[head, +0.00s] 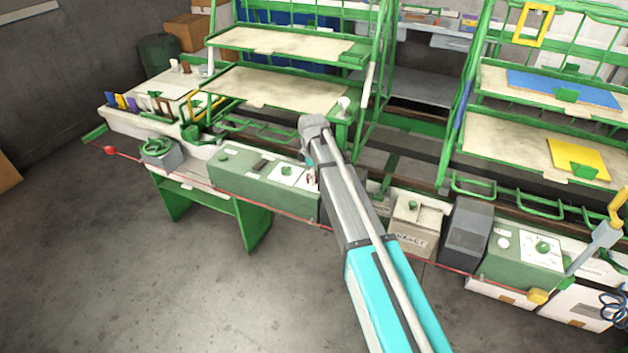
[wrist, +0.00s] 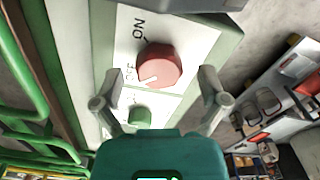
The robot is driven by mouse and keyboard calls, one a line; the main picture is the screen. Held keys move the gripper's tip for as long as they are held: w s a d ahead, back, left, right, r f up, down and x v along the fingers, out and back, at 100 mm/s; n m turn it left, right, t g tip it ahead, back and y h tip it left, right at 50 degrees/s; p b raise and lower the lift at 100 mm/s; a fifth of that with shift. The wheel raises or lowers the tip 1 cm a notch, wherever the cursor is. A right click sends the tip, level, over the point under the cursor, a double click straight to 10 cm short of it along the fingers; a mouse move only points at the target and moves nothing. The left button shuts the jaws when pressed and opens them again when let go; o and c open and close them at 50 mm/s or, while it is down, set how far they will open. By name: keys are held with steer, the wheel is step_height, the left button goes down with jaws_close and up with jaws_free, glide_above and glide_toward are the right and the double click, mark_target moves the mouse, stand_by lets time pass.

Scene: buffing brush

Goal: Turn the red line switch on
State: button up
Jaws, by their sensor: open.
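The red line switch (wrist: 160,64) is a round red knob on a white plate in the wrist view, with ON printed above it and OFF at its lower left. Its white pointer mark faces down-left, toward OFF. I see no clear contact. In the head view my gripper (head: 314,128) is over the green control box (head: 262,187), and my arm hides most of the switch area.
A small green knob (wrist: 140,117) sits below the red one, between my fingers. In the head view, green-framed racks with shelves (head: 280,90) stand behind the boxes. A grey box (head: 466,233) stands to the right. The floor in front is clear.

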steer(key=shift+f, duration=0.25)
steer(key=c, duration=1.1)
steer(key=shift+d, duration=0.2)
steer(key=shift+c, duration=0.2)
steer(key=shift+a, duration=0.1)
